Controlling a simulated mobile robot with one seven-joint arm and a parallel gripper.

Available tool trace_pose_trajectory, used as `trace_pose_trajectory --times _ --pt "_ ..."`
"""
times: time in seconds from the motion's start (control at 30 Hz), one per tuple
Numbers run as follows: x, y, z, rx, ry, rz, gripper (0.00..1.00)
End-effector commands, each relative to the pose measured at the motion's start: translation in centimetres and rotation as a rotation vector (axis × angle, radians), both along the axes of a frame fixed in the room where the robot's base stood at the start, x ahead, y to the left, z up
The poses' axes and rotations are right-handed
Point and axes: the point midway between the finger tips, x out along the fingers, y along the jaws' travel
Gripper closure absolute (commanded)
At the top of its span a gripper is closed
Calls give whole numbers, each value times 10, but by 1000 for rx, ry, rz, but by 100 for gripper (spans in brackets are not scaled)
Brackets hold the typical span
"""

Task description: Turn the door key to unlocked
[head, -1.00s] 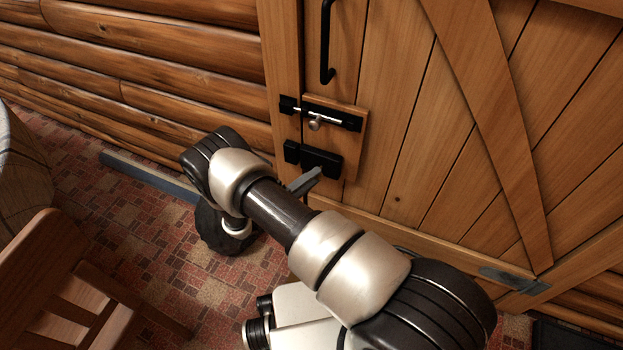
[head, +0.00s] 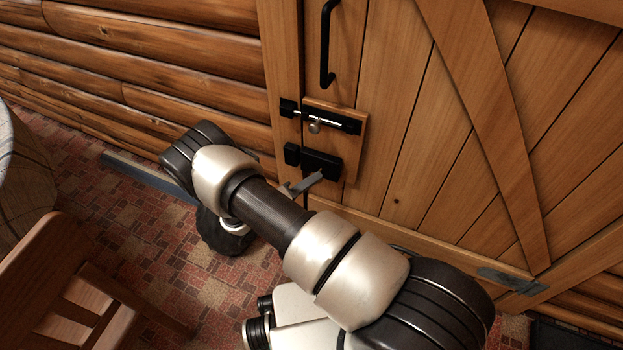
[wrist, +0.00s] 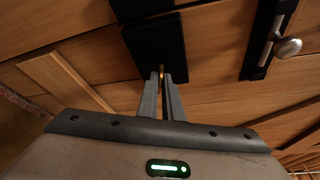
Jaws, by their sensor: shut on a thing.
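The black lock box (head: 321,163) is mounted on the wooden door (head: 430,130), below the sliding bolt. In the wrist view the lock box (wrist: 156,46) is straight ahead of my gripper (wrist: 162,78). The fingers are close together at its face, shut on a small brass-coloured key (wrist: 161,70), of which only a sliver shows between the fingertips.
A sliding bolt (head: 333,118) with a round knob sits just above the lock; it also shows at the right of the wrist view (wrist: 272,40). A black door handle (head: 325,45) is higher up. A wooden chair (head: 50,270) stands at lower left.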

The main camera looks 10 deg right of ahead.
Motion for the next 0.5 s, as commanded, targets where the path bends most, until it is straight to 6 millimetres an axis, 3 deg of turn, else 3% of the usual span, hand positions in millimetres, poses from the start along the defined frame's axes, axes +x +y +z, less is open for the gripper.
trace_pose_trajectory --times 0.5 --pt "-2 -3 7 393 -284 1 100"
